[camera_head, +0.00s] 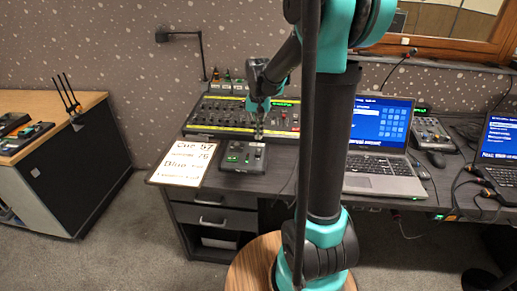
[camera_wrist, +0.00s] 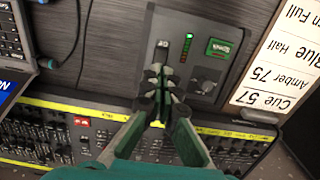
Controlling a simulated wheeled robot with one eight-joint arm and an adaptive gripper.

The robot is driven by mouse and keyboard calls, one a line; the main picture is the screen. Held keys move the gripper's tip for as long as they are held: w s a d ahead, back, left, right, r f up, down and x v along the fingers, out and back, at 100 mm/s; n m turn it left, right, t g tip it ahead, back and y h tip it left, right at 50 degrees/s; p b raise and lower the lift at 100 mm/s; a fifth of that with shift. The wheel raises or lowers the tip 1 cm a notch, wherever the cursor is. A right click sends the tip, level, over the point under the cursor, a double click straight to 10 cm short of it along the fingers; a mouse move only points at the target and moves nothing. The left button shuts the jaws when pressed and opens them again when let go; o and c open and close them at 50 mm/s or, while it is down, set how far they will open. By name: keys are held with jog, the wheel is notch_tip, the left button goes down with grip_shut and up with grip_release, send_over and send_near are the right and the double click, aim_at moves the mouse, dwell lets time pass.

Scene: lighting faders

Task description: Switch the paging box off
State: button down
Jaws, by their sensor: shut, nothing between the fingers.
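The small dark box (camera_head: 236,163), which I take to be the paging box, sits at the front of the desk, before the mixing desk. My gripper (camera_head: 259,136) points down at the box's rear part. In the wrist view the gripper (camera_wrist: 161,72) is shut and empty, its tips over the box beside the green lights. The fingers hide part of the panel, so I cannot tell the switch's position or any contact.
The mixing desk (camera_head: 222,121) stands close behind the box. A white cue card (camera_head: 187,162) lies left of it. A laptop (camera_head: 382,184) stands right, with bare desk between. A second control unit (camera_head: 430,135) and a mouse lie farther right.

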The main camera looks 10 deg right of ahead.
aim_at(259, 152)
notch_tip(259, 152, down, 8)
jog(key=shift+r, duration=0.25)
jog(key=shift+s+f+t, duration=0.3)
jog(key=shift+s+f, duration=0.05)
jog(key=shift+f, duration=0.1)
jog(key=shift+w, duration=0.15)
jog(key=shift+w+d+r, duration=0.1)
jog(key=shift+w, duration=0.35)
jog(key=shift+w+d+r, duration=0.1)
jog(key=shift+w, duration=0.3)
jog(key=shift+r, duration=0.45)
notch_tip(259, 152, up, 13)
jog(key=s, duration=0.1)
jog(key=shift+a, duration=0.2)
